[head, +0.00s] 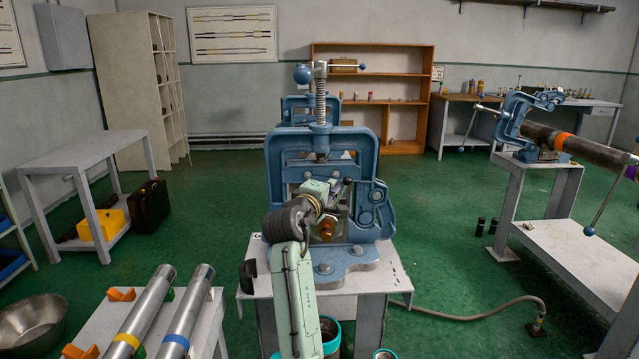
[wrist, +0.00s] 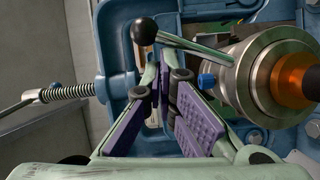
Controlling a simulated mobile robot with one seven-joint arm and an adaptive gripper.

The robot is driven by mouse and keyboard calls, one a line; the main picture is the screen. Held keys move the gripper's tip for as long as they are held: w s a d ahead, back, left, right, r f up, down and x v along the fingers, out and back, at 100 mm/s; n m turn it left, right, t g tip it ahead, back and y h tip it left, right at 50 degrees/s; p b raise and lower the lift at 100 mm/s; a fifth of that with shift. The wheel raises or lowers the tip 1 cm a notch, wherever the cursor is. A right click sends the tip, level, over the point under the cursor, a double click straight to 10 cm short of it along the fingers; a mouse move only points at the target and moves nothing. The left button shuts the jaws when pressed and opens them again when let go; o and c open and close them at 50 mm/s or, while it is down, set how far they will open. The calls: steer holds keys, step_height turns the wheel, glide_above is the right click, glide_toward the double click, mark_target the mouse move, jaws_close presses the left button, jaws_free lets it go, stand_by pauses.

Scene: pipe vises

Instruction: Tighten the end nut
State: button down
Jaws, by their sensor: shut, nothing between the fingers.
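A copper-coloured hex piece (head: 326,228), which looks like the end nut, faces me at the front of the blue pipe vise (head: 372,155). A lever rod with a black ball end (wrist: 144,30) runs out from beside that fitting. My gripper (wrist: 163,88) is shut and empty, its purple-padded fingers left of the fitting and apart from the copper piece. My arm hides part of the vise in the head view.
The vise stands on a small pale table (head: 385,278). Two metal pipes (head: 185,315) lie on a bench at front left. A second blue vise (head: 520,120) holds a long pipe at right. A hose (head: 470,315) crosses the green floor.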

steer(key=shift+d+f, duration=0.15)
steer(key=shift+d, duration=0.7)
